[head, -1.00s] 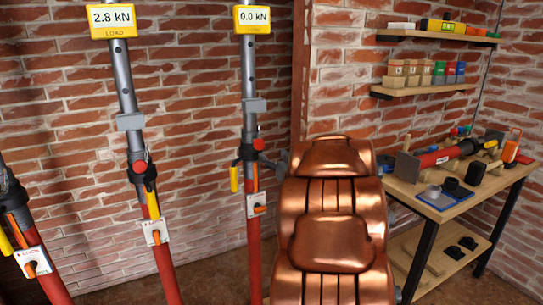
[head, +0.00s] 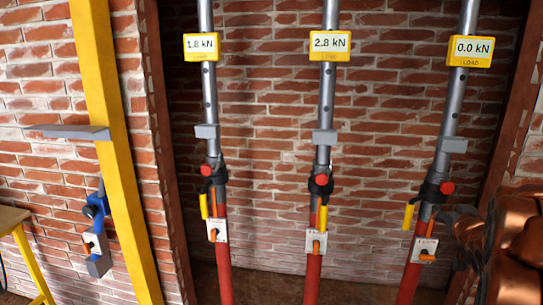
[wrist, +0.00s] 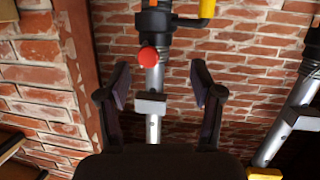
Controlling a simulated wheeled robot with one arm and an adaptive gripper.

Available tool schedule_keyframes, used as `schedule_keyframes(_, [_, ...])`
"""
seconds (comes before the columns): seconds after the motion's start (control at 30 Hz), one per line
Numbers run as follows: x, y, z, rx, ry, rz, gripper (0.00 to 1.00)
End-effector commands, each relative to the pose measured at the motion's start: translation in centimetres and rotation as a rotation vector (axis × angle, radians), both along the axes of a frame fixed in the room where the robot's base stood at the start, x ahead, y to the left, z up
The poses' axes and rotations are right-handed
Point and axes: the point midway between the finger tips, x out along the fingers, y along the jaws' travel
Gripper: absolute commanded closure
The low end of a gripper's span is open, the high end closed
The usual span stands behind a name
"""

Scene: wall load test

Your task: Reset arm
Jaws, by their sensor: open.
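My gripper (wrist: 160,92) is open and empty in the wrist view, one dark finger on each side of the picture of a steel prop. That prop (wrist: 153,75) has a red knob (wrist: 148,56) and a grey block (wrist: 150,104). It looks upside down and lies beyond the fingers; I cannot tell the exact gap. In the head view my copper arm (head: 515,240) is at the right edge, beside the right prop (head: 463,100), whose display (head: 469,50) reads 0.0 kN. Dark gripper parts show near its lower right.
The middle prop (head: 325,95) reads 2.8 kN and the left prop (head: 209,95) reads 1.8 kN. A yellow post (head: 108,140) with a grey bracket (head: 75,132) and a blue clamp (head: 96,207) stands at left. A table corner (head: 12,217) shows far left. Brick wall lies behind.

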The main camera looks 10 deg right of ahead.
Motion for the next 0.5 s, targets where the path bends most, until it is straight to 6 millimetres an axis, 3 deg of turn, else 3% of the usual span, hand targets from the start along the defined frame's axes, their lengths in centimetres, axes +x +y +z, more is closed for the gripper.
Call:
schedule_keyframes(0.23, [-2.2, 6.0, -1.3, 0.066, 0.243, -0.063, 0.34])
schedule_keyframes(0.5, [-7.4, 14.4, -3.8, 0.171, 0.538, -0.065, 0.34])
